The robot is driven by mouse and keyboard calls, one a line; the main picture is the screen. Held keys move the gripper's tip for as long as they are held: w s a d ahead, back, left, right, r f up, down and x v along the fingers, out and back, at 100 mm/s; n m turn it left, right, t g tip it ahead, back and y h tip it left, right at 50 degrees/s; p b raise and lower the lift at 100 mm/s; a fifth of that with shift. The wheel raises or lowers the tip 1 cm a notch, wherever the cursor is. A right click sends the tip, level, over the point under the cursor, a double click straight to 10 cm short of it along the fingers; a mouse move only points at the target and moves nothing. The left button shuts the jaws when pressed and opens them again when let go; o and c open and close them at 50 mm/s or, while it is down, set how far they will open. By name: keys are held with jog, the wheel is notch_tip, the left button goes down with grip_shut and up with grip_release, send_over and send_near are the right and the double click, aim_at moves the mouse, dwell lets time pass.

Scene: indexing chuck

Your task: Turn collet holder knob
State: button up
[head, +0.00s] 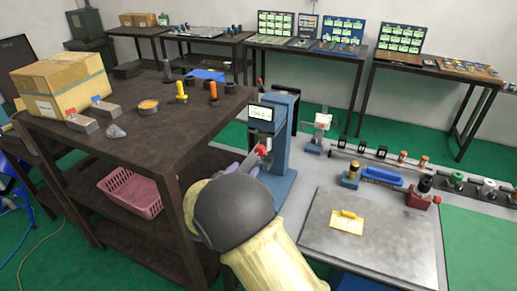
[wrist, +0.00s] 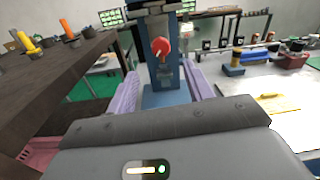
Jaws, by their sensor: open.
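A blue upright fixture (head: 279,150) with a small display stands at the edge of the grey workbench. My gripper (head: 245,160) is partly hidden by my own arm in the head view. In the wrist view my gripper (wrist: 158,85) has two purple fingers, wide apart, one on each side of the blue base. The knob shows between and beyond them. Nothing is between the fingers, and I see no contact with the knob.
A dark shelf table (head: 120,135) stands close on the left, carrying a cardboard box (head: 62,82) and parts. A metal plate (head: 370,225) with a yellow card (head: 347,222) lies right. A rail of several small fixtures (head: 400,172) runs behind it.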

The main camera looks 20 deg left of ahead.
aim_at(259, 153)
jog(key=w+p, duration=0.1)
jog(key=w, duration=0.2)
jog(key=w+d+p, duration=0.1)
jog(key=w, duration=0.3)
jog(key=w+p, duration=0.1)
jog(key=w, duration=0.2)
jog(key=shift+w+d, duration=0.2)
jog(key=shift+w, duration=0.15)
jog(key=c, duration=1)
